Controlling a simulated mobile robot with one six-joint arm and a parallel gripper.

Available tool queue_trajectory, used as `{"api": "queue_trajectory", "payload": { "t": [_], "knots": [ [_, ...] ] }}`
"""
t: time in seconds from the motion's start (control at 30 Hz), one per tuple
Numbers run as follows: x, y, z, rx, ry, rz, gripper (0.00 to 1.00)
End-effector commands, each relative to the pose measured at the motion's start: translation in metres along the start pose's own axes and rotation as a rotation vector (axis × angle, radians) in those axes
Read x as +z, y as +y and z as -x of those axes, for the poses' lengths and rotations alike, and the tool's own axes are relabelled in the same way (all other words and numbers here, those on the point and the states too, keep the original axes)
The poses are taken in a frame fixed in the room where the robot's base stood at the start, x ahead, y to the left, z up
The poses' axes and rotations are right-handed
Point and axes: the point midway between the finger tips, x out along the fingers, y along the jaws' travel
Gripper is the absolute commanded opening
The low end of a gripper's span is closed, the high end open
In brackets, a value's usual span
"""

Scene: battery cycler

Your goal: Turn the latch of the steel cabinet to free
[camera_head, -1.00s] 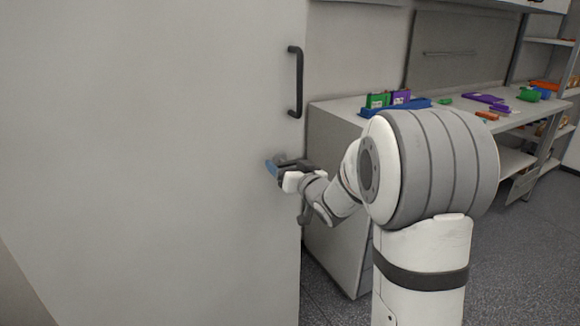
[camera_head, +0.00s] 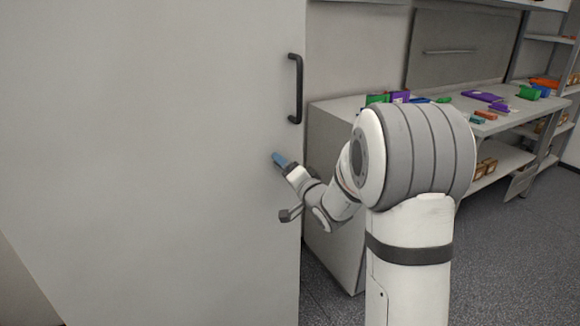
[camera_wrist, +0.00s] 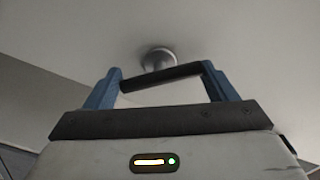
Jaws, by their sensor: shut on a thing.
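The steel cabinet (camera_head: 150,150) fills the left of the head view with a plain light grey door. In the wrist view its latch shows as a dark lever bar (camera_wrist: 160,77) in front of a round metal boss (camera_wrist: 158,58) on the door. My gripper (camera_wrist: 162,72) has a blue finger on each end of the bar and is shut on it. The bar is slightly tilted, its right end higher. In the head view my gripper (camera_head: 281,160) is at the door's right edge, and it hides the latch.
A black pull handle (camera_head: 296,88) stands out from the door just above my gripper. A grey bench (camera_head: 335,120) with green, purple and orange items is to the right. Shelving stands at the far right. Open floor (camera_head: 510,265) lies at the lower right.

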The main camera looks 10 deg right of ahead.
Motion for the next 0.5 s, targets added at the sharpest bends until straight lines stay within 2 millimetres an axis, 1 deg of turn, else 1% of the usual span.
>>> {"api": "queue_trajectory", "payload": {
  "t": [0.1, 0.5],
  "knots": [
    [-0.0017, -0.0005, 0.0002, 0.004, 0.001, -0.113, 0.56],
    [-0.0012, -0.0009, 0.0, 0.003, 0.002, -0.477, 0.56]
  ]
}}
